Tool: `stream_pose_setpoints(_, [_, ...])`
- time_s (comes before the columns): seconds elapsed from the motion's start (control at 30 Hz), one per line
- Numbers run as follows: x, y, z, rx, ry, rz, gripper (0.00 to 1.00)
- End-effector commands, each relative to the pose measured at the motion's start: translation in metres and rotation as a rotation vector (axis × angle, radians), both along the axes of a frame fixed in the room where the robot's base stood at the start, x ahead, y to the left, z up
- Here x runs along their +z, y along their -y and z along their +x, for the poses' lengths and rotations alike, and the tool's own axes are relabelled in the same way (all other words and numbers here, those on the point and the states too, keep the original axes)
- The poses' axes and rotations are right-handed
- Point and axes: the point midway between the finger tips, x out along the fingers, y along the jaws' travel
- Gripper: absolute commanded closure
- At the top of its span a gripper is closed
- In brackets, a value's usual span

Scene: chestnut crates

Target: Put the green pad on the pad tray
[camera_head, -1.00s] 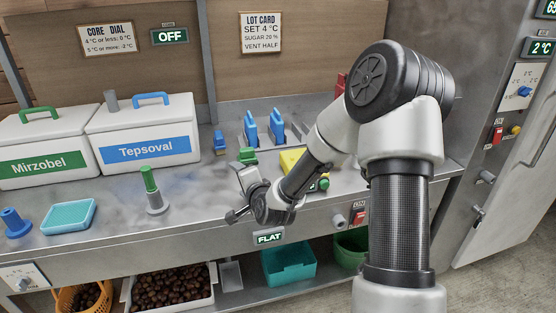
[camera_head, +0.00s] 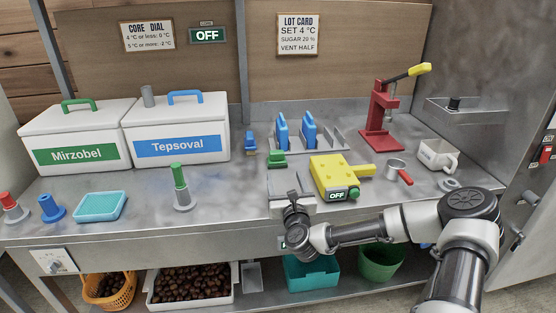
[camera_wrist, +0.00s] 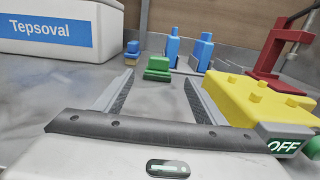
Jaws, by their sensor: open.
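The green pad (camera_head: 277,158) is a small stepped green block on the steel counter, right of the Tepsoval box. In the wrist view the green pad (camera_wrist: 158,68) lies straight ahead, at the far end of the gap between my fingers. My gripper (camera_head: 287,177) is open and empty at the counter's front, fingers pointing toward the pad. The fingers (camera_wrist: 160,80) show on both sides in the wrist view; contact cannot be told. A shallow teal tray (camera_head: 101,206) lies at the left; a grey metal tray (camera_head: 334,142) holds upright blue pieces behind. I cannot tell which is the pad tray.
A yellow block (camera_head: 334,172) with an OFF display is close right of my gripper. A small blue block (camera_head: 250,141) is behind the pad. A red press (camera_head: 381,115), a cup (camera_head: 437,157) and a green-topped peg (camera_head: 180,185) stand about.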

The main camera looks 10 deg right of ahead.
Motion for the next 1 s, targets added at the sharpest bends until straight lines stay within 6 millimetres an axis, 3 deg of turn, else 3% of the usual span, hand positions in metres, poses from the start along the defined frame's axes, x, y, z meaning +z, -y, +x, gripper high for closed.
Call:
stream_pose_setpoints(0.4, [0.000, -0.001, 0.088, 0.001, 0.001, -0.005, 0.35])
stream_pose_setpoints(0.77, [-0.001, -0.001, 0.122, 0.002, -0.001, -0.006, 0.35])
stream_pose_setpoints(1.0, [0.000, -0.001, 0.157, 0.001, 0.000, -0.006, 0.35])
